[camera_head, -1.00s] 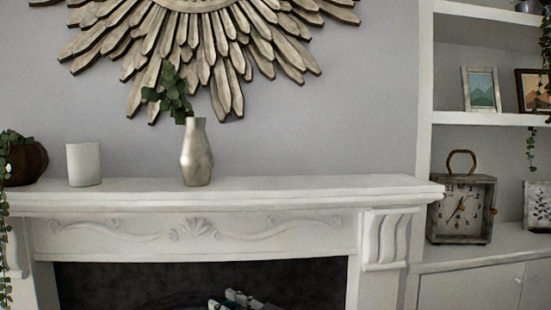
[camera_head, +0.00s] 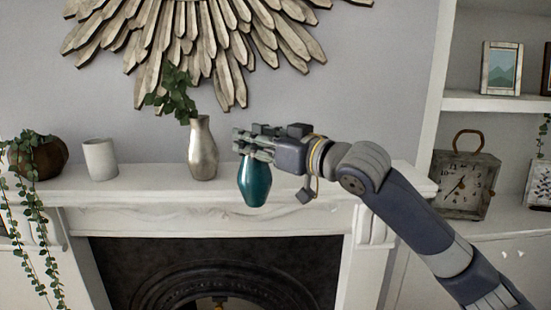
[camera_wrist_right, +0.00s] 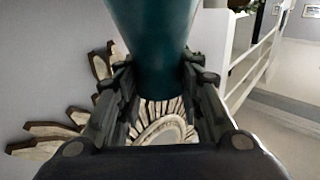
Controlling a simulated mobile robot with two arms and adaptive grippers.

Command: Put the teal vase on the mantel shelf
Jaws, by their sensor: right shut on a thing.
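The teal vase (camera_head: 255,184) is held by my right gripper (camera_head: 250,146), which is shut on its upper part. The vase hangs upright, in front of the mantel shelf (camera_head: 330,183) in the head view; its base overlaps the shelf's front edge there, and I cannot tell the gap between them. In the right wrist view the teal vase (camera_wrist_right: 152,40) fills the space between the two fingers (camera_wrist_right: 160,95). My left gripper is not in view.
On the shelf stand a silver vase with leaves (camera_head: 203,150) just left of my gripper, a white cup (camera_head: 100,158) and a brown pot with a trailing plant (camera_head: 40,160). A clock (camera_head: 464,186) stands on the right. A sunburst ornament (camera_head: 200,50) hangs above.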

